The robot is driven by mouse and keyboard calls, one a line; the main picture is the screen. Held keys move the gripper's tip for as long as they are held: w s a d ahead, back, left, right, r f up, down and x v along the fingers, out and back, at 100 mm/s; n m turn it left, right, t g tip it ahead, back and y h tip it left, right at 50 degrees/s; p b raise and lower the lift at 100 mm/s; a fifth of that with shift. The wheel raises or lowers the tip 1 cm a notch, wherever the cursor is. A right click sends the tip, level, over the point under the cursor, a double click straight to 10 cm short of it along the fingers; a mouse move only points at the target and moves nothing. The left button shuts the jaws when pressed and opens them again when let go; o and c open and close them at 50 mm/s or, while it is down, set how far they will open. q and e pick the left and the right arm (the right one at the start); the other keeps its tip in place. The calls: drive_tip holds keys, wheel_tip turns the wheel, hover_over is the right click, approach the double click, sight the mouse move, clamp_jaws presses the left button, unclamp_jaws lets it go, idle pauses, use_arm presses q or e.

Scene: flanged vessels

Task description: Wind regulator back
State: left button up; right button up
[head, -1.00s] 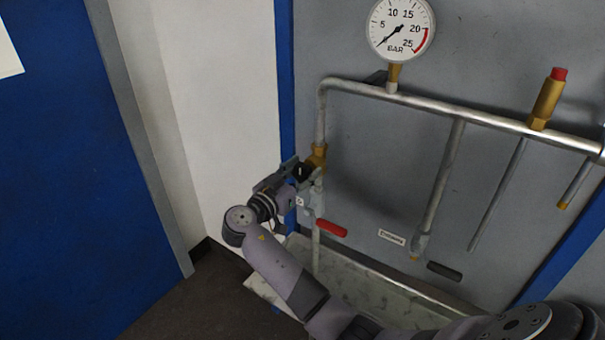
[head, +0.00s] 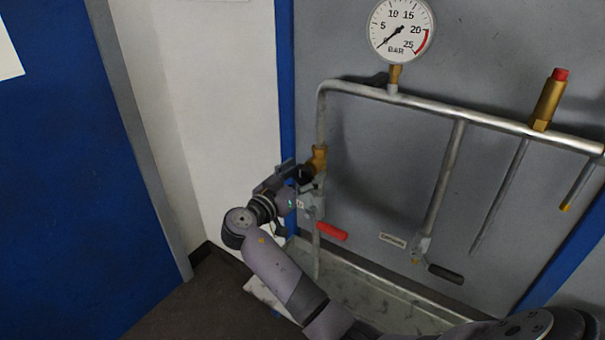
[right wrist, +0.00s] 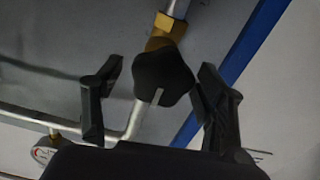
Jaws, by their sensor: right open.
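The regulator is a brass body (head: 319,156) on the left downpipe, with a black lobed knob (head: 306,174). In the right wrist view the knob (right wrist: 163,78) lies between the two fingers, below the brass body (right wrist: 167,32). My right gripper (head: 296,178) is at the knob. In the right wrist view my right gripper (right wrist: 155,95) is open, its fingers on either side of the knob. The right finger looks very close to the knob; I cannot tell if it touches. The left finger stands clear. My left gripper is not in view.
A pressure gauge (head: 400,30) tops the pipe (head: 450,113), its needle low. A red-handled valve (head: 331,231) sits just below my gripper. A black-handled valve (head: 445,273) and a brass safety valve (head: 547,100) are to the right. A tray (head: 350,292) lies beneath.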

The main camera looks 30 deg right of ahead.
drive_tip(key=v, duration=1.2)
wheel_tip(320, 180, down, 24)
drive_tip(key=w+a+n+t+y+b, duration=0.1)
drive_tip(key=w+n+t+y, duration=0.1)
drive_tip(key=n+y, duration=0.55)
drive_tip(key=s+a+f+n+g+y+b, duration=0.1)
drive_tip(key=s+f+n, duration=0.25)
drive_tip(key=f, duration=0.55)
drive_tip(key=s+a+f+n+g+y, duration=0.15)
drive_tip(key=s+f, duration=0.25)
drive_tip(key=f, duration=0.5)
drive_tip(key=s+a+f+n+g+y+b, duration=0.1)
drive_tip(key=s+f+n+g+y+b, duration=0.2)
drive_tip(key=s+f, duration=1.5)
drive_tip(key=s+f+y, duration=0.1)
drive_tip(key=s+f, duration=0.2)
drive_tip(key=s, duration=0.5)
drive_tip(key=s+d+f+g+y, duration=0.1)
drive_tip(key=s+f, duration=0.2)
drive_tip(key=s, duration=0.5)
drive_tip(key=s+f+g+y, duration=0.1)
drive_tip(key=s+f, duration=0.2)
drive_tip(key=s, duration=0.5)
drive_tip(key=shift+s+d+f+m+y, duration=0.2)
drive_tip(key=shift+s+f+m+y, duration=0.1)
drive_tip(key=shift+f+m, duration=0.1)
